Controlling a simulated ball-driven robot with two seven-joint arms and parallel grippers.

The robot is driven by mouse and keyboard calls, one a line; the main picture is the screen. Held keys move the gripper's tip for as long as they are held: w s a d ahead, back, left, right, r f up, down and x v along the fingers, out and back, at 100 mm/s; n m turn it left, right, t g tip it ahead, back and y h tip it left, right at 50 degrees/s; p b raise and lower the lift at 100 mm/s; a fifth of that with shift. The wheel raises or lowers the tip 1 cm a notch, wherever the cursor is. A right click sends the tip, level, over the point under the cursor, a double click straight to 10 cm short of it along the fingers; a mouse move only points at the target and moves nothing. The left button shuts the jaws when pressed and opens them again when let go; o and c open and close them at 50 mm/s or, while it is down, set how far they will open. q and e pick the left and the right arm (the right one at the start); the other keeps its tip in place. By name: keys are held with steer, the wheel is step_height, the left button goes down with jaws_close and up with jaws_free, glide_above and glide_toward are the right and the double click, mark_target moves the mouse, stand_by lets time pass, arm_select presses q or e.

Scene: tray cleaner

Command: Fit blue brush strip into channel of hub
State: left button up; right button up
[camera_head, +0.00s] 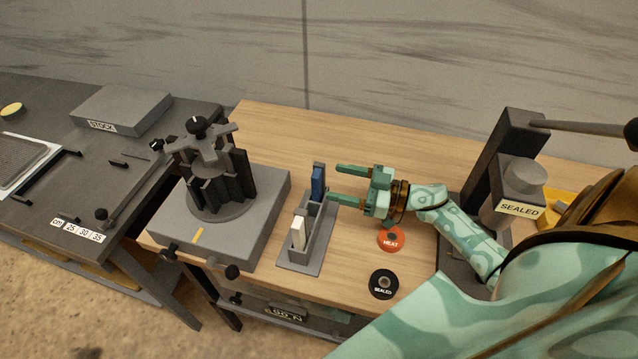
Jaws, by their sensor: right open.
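The blue brush strip (318,184) stands upright in the far slot of a narrow grey rack (309,262). A white strip (298,233) stands in the rack's near part. The dark grey hub (218,196), with upright channels around it, sits on a grey block to the left, under a three-armed clamp (203,146). My right gripper (341,182) is open and empty, just right of the blue strip. Its fingers point left toward the strip, and whether they touch it is unclear. My left gripper is not in view.
An orange-red disc (391,239) and a black disc (383,284) lie on the wooden table. A dark press-like station (513,165) marked SEALED stands at the right. A dark bench (45,105) with a grey box is at the left. The table behind the rack is clear.

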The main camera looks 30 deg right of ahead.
mark_target(321, 179)
steer(key=shift+w+a, duration=0.5)
steer(key=shift+a, duration=0.05)
steer(key=x, duration=0.4)
steer(key=shift+w+a, duration=0.2)
steer(key=shift+w, duration=0.1)
steer(key=c, duration=1.2)
steer(key=shift+o, duration=0.2)
steer(key=shift+s, duration=0.1)
